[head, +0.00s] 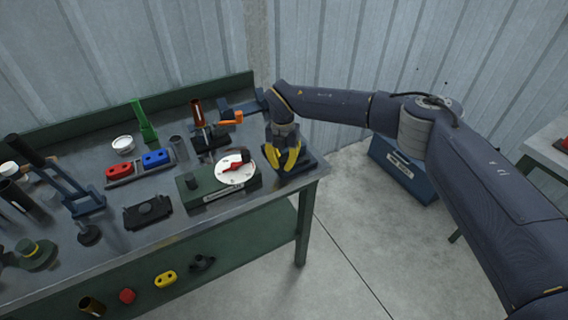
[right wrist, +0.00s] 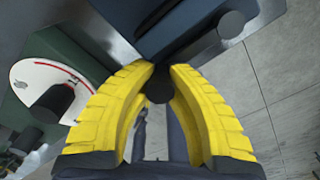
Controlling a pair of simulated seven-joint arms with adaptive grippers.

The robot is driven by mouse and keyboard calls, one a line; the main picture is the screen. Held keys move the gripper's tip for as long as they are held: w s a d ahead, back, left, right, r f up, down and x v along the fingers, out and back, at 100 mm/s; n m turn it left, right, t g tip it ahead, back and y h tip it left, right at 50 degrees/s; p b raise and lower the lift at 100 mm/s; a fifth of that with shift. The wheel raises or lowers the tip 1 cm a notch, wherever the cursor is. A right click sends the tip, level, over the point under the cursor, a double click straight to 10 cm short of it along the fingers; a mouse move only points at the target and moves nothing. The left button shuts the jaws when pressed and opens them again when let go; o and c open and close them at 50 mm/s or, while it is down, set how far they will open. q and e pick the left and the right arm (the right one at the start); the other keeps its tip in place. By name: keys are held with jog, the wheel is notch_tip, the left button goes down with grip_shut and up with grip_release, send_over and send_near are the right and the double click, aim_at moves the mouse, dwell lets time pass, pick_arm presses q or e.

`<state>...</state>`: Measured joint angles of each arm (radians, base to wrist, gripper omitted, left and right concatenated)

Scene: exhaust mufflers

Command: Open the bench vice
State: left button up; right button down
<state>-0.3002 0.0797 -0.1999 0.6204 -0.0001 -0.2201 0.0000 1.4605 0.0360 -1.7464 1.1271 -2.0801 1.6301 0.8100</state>
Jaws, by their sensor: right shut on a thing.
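The bench vice (head: 303,163) is a dark block at the right front corner of the bench, largely hidden under my right gripper (head: 284,160). In the right wrist view, the dark blue vice body (right wrist: 165,22) lies at the top, with a dark bar ending in a round knob beside it. The yellow fingers of my right gripper (right wrist: 160,80) are closed on a dark round handle end (right wrist: 159,90) of the vice. How far the vice jaws are apart cannot be told. My left gripper is out of view.
Red and blue blocks (head: 157,158) and other tools crowd the bench.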

jog(key=shift+w+r, duration=0.15)
jog(key=shift+w, duration=0.1)
jog(key=c, duration=1.6)
grip_release()
jog(key=shift+c, duration=0.2)
jog(key=o, duration=0.5)
jog(key=shift+s, duration=0.15)
notch_tip(320, 180, up, 12)
jog(key=shift+f, duration=0.1)
